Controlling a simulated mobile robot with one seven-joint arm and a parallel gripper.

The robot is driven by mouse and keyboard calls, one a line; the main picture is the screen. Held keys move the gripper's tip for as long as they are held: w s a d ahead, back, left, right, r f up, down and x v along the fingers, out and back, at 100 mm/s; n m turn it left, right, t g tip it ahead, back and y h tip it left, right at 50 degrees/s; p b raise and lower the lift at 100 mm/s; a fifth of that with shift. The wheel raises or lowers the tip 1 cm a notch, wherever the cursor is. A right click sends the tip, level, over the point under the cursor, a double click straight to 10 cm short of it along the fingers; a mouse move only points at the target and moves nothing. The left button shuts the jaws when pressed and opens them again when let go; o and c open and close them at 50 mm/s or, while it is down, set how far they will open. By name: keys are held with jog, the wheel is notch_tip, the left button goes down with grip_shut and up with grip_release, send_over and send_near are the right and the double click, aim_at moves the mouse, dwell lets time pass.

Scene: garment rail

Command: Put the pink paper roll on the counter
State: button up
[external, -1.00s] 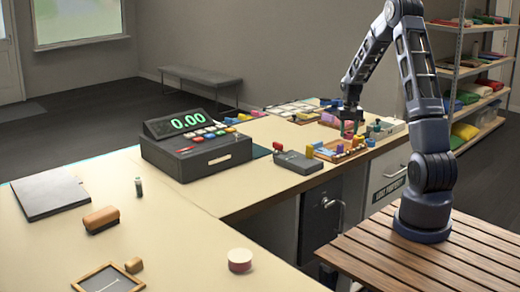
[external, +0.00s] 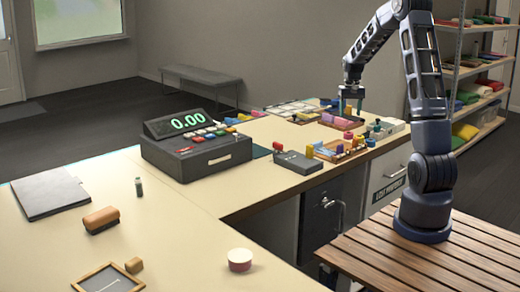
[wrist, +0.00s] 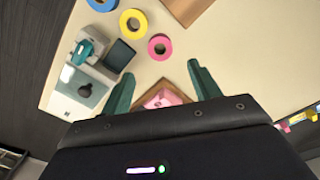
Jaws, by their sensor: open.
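My gripper (external: 350,110) is open and hangs above the far part of the counter (external: 190,215). In the wrist view its two green fingers (wrist: 162,72) are spread apart with nothing held between them. A pink item (wrist: 163,98) lies in a wooden tray below and between the fingers, partly hidden by the gripper body. Pink pieces also show in a wooden tray in the external view (external: 335,122). A pink-red ring-shaped roll (wrist: 160,46) lies flat on the counter ahead of the fingers.
Yellow (wrist: 132,22) and blue (wrist: 102,4) rings lie near the pink-red one. A card terminal (external: 298,161), a tray of small colored items (external: 345,151) and a cash register (external: 195,145) stand on the counter.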

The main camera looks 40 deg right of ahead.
jog(key=s+a+r+n+t, duration=0.1)
jog(key=s+a+r+n, duration=0.1)
jog(key=s+a+r, duration=0.55)
jog(key=s+a+r+n+t, duration=0.1)
jog(key=s+a+r, duration=0.4)
jog(key=a+r, duration=0.55)
jog(key=s+a+n+t, duration=0.1)
jog(key=s+a+n, duration=0.1)
jog(key=s+a, duration=0.4)
jog(key=s+a+f+n+t, duration=0.1)
jog(key=s+a, duration=0.6)
jog(key=s, duration=0.6)
jog(key=shift+s+a+n+t, duration=0.2)
jog(key=shift+s+n+t, duration=0.1)
jog(key=shift+n, duration=0.1)
